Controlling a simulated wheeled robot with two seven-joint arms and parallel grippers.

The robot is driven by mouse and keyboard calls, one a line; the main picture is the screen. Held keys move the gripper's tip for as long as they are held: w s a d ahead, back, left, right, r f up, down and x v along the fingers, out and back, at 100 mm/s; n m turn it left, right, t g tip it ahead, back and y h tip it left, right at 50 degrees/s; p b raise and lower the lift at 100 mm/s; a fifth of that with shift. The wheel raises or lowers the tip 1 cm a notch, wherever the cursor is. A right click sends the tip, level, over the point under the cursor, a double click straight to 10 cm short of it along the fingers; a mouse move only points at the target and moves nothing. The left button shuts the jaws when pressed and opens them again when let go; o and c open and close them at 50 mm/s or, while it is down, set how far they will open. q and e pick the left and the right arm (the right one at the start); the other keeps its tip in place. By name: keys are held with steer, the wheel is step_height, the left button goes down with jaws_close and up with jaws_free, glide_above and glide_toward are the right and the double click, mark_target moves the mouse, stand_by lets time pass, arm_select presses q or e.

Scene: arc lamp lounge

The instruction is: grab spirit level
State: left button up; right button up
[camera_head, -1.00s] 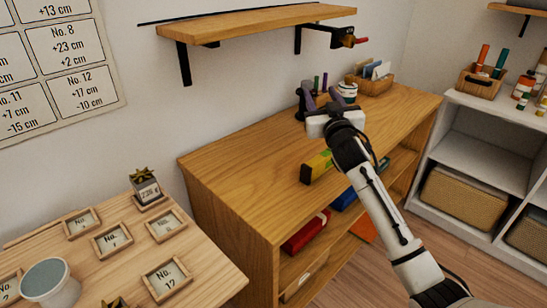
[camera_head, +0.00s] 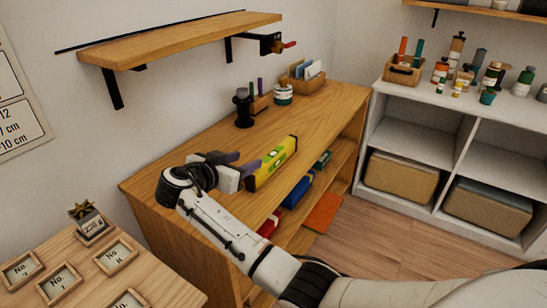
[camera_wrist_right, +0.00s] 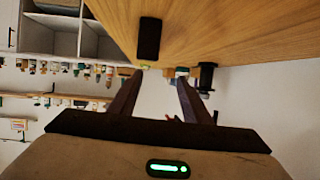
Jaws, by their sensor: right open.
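The yellow spirit level (camera_head: 276,158) with dark end caps lies on the wooden cabinet top (camera_head: 190,148) near its front edge. My right gripper (camera_head: 246,163) is open and empty, at the level's near left end. In the right wrist view, a dark block (camera_wrist_right: 149,38), likely the level's end cap, shows just beyond the spread fingers (camera_wrist_right: 158,78), not between them. In the head view the fingers and wrist hide part of the cabinet top. My left gripper is not in view.
A black cylindrical object (camera_head: 243,108), a white jar (camera_head: 283,93) and a basket with cards (camera_head: 305,80) stand at the back of the cabinet. A wall shelf (camera_head: 180,42) with a clamp (camera_head: 272,44) hangs above. The cabinet top's middle is clear.

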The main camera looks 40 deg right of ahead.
mark_target(268, 159)
steer(key=shift+s+d+f+m+g+h, duration=0.3)
steer(key=shift+s+d+f+m+g, duration=0.1)
steer(key=shift+s+d+g, duration=0.3)
steer(key=x, duration=0.3)
steer(key=shift+d+f, duration=0.15)
steer(key=x, duration=0.2)
steer(key=p+x, duration=0.1)
steer(key=x, duration=0.2)
steer(key=shift+r, duration=0.25)
steer(key=shift+w+d+f, duration=0.15)
steer(key=shift+d+f, duration=0.1)
steer(key=shift+d, duration=0.2)
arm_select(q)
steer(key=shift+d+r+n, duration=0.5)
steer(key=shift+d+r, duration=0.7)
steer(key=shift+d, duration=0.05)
arm_select(e)
jaws_close()
